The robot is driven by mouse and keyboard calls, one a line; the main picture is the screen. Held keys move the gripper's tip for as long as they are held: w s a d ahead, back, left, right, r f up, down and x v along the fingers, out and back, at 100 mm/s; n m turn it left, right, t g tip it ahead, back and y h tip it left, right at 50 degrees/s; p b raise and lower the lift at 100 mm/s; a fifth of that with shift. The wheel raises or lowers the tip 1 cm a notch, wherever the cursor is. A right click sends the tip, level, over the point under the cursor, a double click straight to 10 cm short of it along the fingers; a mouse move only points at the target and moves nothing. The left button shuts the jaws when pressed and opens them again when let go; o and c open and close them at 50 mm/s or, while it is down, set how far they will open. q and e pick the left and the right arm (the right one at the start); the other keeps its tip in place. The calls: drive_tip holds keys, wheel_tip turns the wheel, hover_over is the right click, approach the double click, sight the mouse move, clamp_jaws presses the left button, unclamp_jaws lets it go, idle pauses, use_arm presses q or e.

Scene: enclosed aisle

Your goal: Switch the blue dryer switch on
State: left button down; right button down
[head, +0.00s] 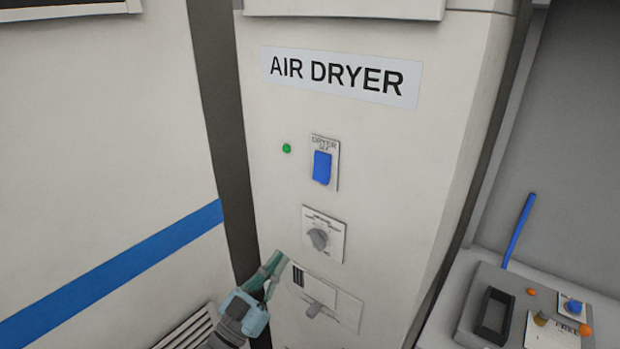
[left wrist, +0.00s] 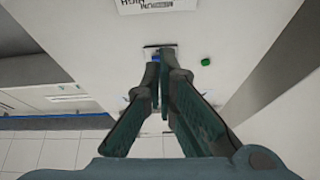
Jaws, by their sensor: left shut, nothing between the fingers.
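The blue dryer switch (head: 322,167) is a blue rocker on a small pale plate marked DRYER, on the front of the white air dryer cabinet (head: 420,150). A lit green lamp (head: 287,148) is just left of it. My left gripper (head: 277,260) is shut and empty, below and left of the switch in the head view, apart from it in the picture. In the left wrist view the shut fingers (left wrist: 162,66) point toward the panel and partly hide the switch plate (left wrist: 168,50); the green lamp (left wrist: 205,61) shows beside them. My right gripper is out of view.
A grey rotary knob (head: 318,239) on a plate is below the switch, and a lower panel with a lever (head: 314,308) is below that. A grey control box (head: 530,310) with buttons and a blue rod (head: 519,230) stands at right. The AIR DRYER sign (head: 340,77) is above.

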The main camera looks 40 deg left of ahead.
sight(323, 167)
use_arm(q)
wheel_tip(323, 167, up, 8)
drive_tip(key=s+t, duration=0.1)
drive_tip(key=t, duration=0.1)
drive_tip(key=shift+s+d+n, duration=0.3)
drive_tip(key=shift+s+d, duration=0.05)
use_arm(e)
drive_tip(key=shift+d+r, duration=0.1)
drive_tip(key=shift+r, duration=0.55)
